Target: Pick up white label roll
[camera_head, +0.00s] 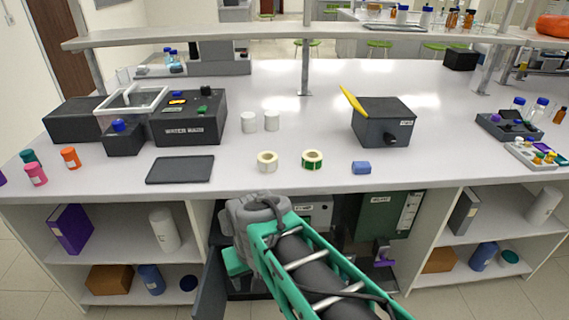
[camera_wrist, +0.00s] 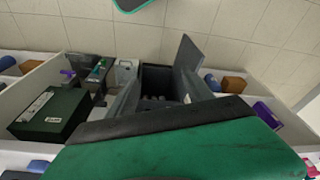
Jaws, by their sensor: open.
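The white label roll (camera_head: 267,162) rests on the counter near its front edge, in the head view. A similar roll with a green side (camera_head: 312,160) stands just right of it, apart from it. My gripper's grey fingers (camera_wrist: 160,92) appear spread and empty in the wrist view, beyond a large green and black part of my arm. In the head view my wrist is in front of the counter's front edge, below and nearer than the white roll, not touching it; the fingertips are hidden there. The wrist view does not show either roll.
Two white jars (camera_head: 260,122) stand behind the rolls. An overhead shelf (camera_head: 300,38) spans the counter (camera_head: 330,184). Below are open shelves.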

